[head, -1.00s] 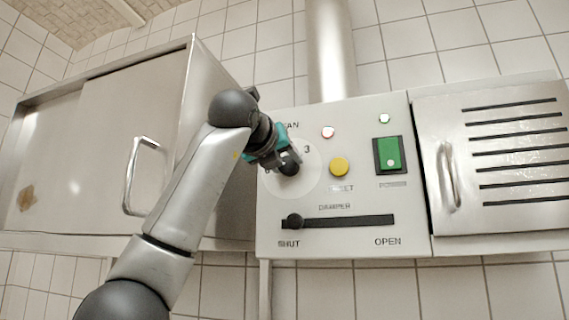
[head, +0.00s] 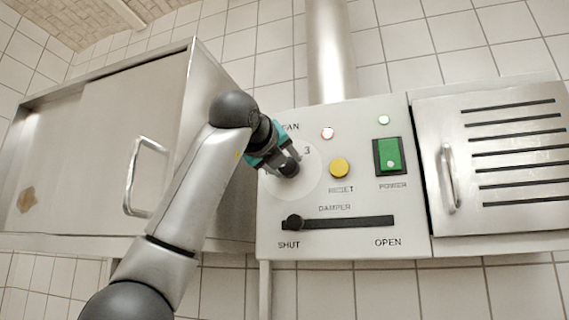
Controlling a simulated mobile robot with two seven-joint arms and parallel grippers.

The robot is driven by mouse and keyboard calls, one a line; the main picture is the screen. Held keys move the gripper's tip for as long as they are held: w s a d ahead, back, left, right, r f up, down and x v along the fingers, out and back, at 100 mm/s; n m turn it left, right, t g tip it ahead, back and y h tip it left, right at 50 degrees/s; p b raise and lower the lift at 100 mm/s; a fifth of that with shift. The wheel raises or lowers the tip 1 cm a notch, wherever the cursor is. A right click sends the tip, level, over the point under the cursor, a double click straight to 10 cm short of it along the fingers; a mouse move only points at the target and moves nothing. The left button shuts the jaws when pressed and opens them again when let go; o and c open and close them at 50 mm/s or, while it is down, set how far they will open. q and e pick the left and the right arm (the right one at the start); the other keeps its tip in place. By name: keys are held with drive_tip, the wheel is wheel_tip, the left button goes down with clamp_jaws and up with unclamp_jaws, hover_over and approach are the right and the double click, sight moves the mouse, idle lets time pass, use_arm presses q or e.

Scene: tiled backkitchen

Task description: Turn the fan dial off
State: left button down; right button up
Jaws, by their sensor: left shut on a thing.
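The fan dial has a round pale plate (head: 308,181) on the left of the grey control panel, with the figure 3 showing at its upper right. Its dark knob (head: 290,168) sits at the plate's middle. My left gripper (head: 286,162) comes in from the left and is shut on the knob. The gripper and wrist hide the left part of the dial, its other marks and part of the FAN label. My right gripper is not in view.
The panel (head: 360,240) also bears a yellow reset button (head: 339,168), a green power switch (head: 389,154), two small lamps and a damper slider (head: 294,222) at SHUT. A steel cabinet (head: 90,150) with a protruding handle stands left, a slotted door (head: 500,170) right.

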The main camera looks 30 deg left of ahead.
use_arm(q)
drive_tip(key=shift+c, duration=1.4)
unclamp_jaws()
drive_tip(key=b+v, duration=0.5)
drive_tip(key=v, duration=1)
drive_tip(key=shift+s+d, duration=0.15)
